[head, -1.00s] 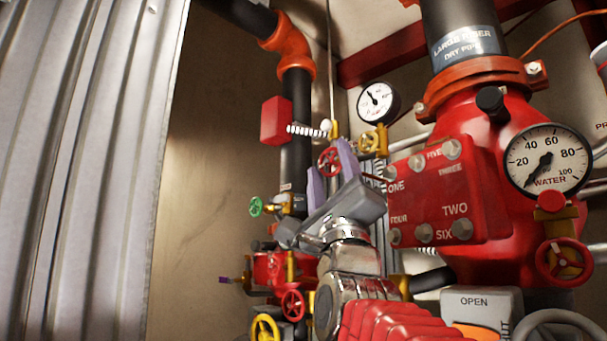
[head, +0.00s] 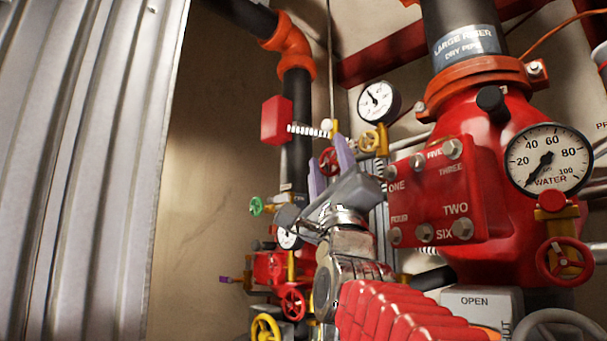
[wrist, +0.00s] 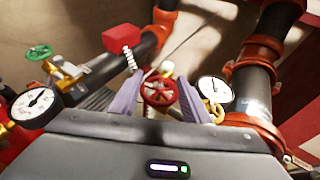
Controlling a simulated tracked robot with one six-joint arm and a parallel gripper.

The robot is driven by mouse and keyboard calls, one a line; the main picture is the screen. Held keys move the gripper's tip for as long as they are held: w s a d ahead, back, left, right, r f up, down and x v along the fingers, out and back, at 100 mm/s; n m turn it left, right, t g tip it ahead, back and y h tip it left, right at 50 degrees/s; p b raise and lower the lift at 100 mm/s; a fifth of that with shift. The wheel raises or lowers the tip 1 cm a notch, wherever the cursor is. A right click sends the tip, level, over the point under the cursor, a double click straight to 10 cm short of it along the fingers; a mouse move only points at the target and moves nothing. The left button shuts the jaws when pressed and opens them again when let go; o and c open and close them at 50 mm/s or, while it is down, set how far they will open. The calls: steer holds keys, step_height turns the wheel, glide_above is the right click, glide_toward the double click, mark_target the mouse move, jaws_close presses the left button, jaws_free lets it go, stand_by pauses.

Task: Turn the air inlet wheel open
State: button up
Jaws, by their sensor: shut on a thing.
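A small red handwheel (head: 329,161) sits on a brass valve fitting near the middle of the head view. In the wrist view the red wheel (wrist: 159,92) faces me between two purple fingers. I take it as the air inlet wheel, though no label on it can be read. My gripper (wrist: 158,94) is shut on this wheel, one finger at each side of its rim. In the head view my gripper (head: 330,169) reaches up to the wheel from below, and its right finger partly covers the rim. The stem behind the wheel is mostly hidden.
A red box (head: 276,120) with a coiled line is to the left. A small gauge (head: 378,101) is to the right. A green wheel (head: 256,206) is lower left. The red valve body (head: 490,190) with a water gauge (head: 547,160) fills the right, close to my arm.

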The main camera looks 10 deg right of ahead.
steer(key=shift+w+f+n+g+y, duration=0.1)
steer(key=shift+n+g+y, duration=0.3)
steer(key=shift+n+y, duration=0.8)
steer(key=shift+c, duration=0.2)
steer(key=o, duration=0.8)
steer(key=shift+c, duration=0.2)
steer(key=v, duration=1.4)
steer(key=shift+w, duration=0.1)
